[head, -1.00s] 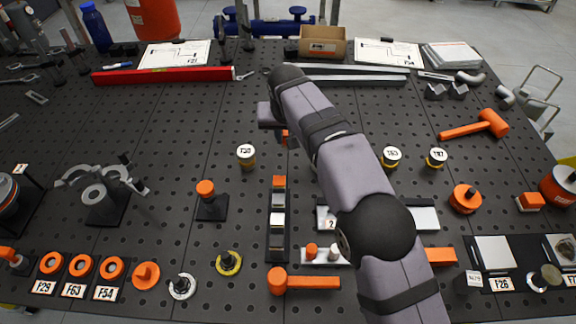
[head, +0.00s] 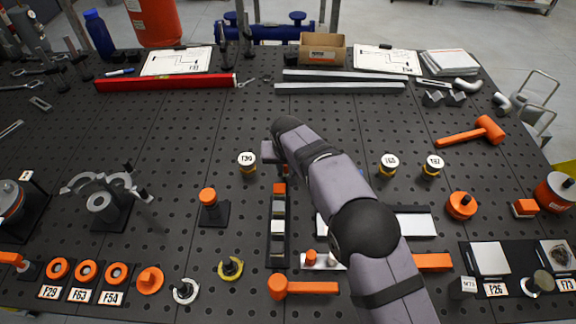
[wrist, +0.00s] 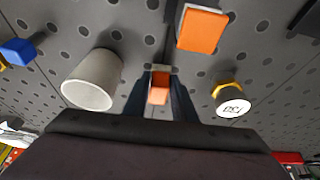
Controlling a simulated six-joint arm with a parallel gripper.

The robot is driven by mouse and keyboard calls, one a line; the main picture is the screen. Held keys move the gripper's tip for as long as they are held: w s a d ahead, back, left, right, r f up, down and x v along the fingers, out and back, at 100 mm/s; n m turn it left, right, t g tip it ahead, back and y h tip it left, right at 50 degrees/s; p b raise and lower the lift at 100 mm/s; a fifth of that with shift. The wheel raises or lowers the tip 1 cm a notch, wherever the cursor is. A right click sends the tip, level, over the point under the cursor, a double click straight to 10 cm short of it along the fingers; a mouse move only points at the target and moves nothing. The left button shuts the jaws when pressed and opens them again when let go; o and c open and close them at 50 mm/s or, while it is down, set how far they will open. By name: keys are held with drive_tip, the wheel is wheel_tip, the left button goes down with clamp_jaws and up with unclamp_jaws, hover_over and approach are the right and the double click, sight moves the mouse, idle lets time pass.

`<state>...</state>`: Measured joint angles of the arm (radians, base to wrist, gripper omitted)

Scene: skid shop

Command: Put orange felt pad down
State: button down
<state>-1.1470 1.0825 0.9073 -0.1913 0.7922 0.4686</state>
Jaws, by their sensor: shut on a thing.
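My gripper (wrist: 160,98) is shut on a small orange pad (wrist: 159,86), which shows between the fingertips in the wrist view. In the head view my gripper is mostly hidden by my own wrist, low near the far end of a dark narrow rack (head: 270,257). The rack holds light pieces and an orange block (head: 279,189) at its far end. A larger orange block (wrist: 202,30) shows just beyond the fingertips in the wrist view. Whether the held pad touches anything below cannot be told.
A white-capped labelled piece with a yellow ring (head: 247,162) stands left of my wrist; one like it is close right of the fingers in the wrist view (wrist: 232,102). A pale cylinder (wrist: 92,80) is left of the fingers. An orange-topped post (head: 208,197) stands left of the rack.

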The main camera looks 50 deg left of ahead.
drive_tip(key=shift+f, duration=0.45)
drive_tip(key=shift+f, duration=0.2)
drive_tip(key=c, duration=1.5)
unclamp_jaws()
drive_tip(key=shift+o, duration=0.2)
drive_tip(key=shift+r, duration=0.15)
drive_tip(key=shift+r, duration=0.15)
drive_tip(key=b+v, duration=0.3)
drive_tip(key=v, duration=0.8)
drive_tip(key=shift+s+r+b, duration=0.15)
drive_tip(key=shift+r+b, duration=0.2)
drive_tip(key=shift+b, duration=0.05)
